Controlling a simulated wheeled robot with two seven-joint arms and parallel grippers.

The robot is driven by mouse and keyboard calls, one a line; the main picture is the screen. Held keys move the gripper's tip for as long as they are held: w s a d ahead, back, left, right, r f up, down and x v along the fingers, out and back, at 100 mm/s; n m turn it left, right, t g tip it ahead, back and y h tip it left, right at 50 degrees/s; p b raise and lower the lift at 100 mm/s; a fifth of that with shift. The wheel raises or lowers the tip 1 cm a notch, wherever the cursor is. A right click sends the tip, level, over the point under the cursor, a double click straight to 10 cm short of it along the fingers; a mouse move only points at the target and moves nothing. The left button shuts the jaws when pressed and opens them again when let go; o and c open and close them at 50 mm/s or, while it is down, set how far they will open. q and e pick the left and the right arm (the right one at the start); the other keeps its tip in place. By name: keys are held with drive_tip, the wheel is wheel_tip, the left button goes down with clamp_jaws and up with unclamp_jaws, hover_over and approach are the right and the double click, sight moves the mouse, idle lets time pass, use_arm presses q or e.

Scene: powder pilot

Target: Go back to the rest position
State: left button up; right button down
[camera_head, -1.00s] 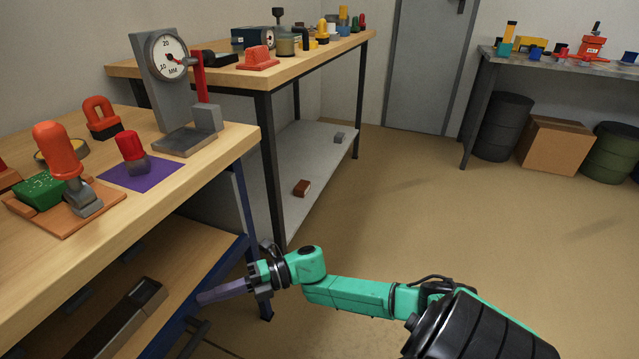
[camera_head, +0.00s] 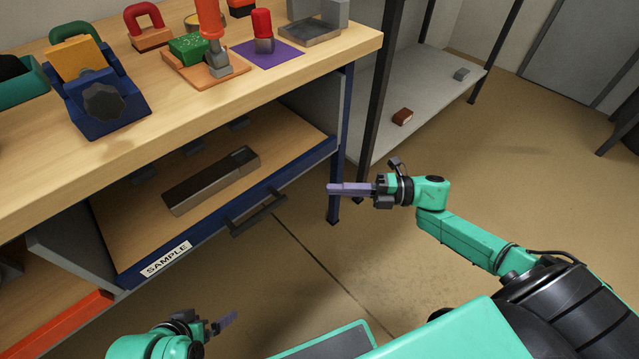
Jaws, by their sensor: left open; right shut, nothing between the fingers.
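My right gripper (camera_head: 335,189) is shut and empty, with its purple fingers pointing left. It hangs over the floor, in front of the bench's right corner, apart from the bench. My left gripper (camera_head: 226,323) is low at the bottom left, also over the floor and clear of the drawer; it is open, though its finger gap is hard to see from this angle.
The wooden bench (camera_head: 165,120) fills the upper left. Below it a drawer labelled SAMPLE (camera_head: 165,259) stands pulled out, its handle (camera_head: 258,212) facing me, with a long dark case (camera_head: 212,180) inside. Floor (camera_head: 400,265) is free to the right.

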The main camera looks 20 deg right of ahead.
use_arm(q)
drive_tip(key=shift+s+a+r, duration=0.15)
drive_tip(key=shift+a+r, duration=0.1)
drive_tip(key=shift+a, duration=0.1)
use_arm(e)
drive_tip(key=v, duration=0.2)
drive_tip(key=shift+s+d, duration=0.15)
drive_tip(key=shift+d, duration=0.2)
